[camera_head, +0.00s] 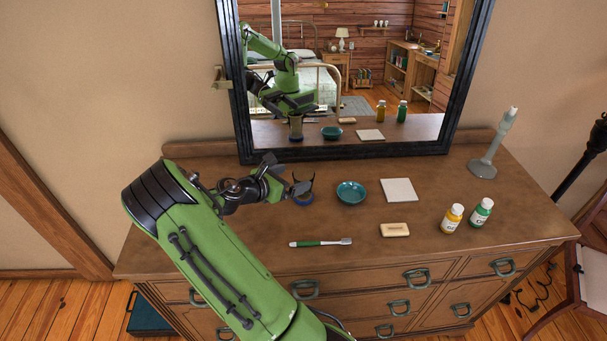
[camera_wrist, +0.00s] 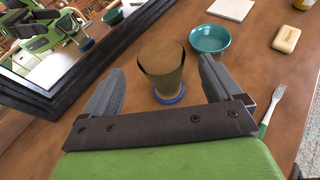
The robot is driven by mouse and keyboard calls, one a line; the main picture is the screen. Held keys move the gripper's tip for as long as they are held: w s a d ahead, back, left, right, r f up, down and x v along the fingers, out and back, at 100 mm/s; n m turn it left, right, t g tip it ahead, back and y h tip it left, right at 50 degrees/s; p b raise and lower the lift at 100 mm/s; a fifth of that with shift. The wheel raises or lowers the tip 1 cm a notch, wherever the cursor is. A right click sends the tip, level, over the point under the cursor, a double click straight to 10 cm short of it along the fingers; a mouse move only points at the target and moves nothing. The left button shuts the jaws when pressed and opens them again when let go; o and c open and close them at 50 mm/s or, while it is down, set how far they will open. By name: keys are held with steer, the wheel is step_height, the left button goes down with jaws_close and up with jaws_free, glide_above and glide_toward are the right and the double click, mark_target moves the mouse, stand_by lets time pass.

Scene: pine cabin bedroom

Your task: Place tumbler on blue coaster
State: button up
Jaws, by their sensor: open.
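The tumbler (camera_wrist: 163,62) is see-through and brownish, with dark edges. It stands upright on the round blue coaster (camera_wrist: 170,97), whose rim shows below its base. In the head view the tumbler (camera_head: 302,186) and the blue coaster (camera_head: 305,201) are at the left part of the dresser top, partly behind my gripper (camera_head: 284,177). In the wrist view my gripper (camera_wrist: 160,75) is open, its two fingers on either side of the tumbler with gaps showing. The mirror also reflects the tumbler on the coaster.
A teal bowl (camera_head: 351,192) sits just right of the tumbler, then a white square (camera_head: 399,190). A green-handled utensil (camera_head: 320,243), soap (camera_head: 394,230), two bottles (camera_head: 452,218) and a grey stand (camera_head: 486,166) are farther off. The framed mirror (camera_head: 345,151) rises behind.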

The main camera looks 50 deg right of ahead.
steer(key=s+a+r+m+t+y, duration=0.25)
steer(key=a+r+m+y, duration=0.3)
steer(key=a, duration=0.55)
steer(key=s+a+r+m+t+y, duration=0.25)
steer(key=a+r+m+y, duration=0.35)
steer(key=a, duration=0.5)
steer(key=s+a+r+m+t+y, duration=0.2)
steer(key=s+a+r+m, duration=0.2)
steer(key=s+a, duration=0.8)
steer(key=shift+s+a+m, duration=0.15)
steer(key=shift+m, duration=0.4)
steer(key=shift+r, duration=0.1)
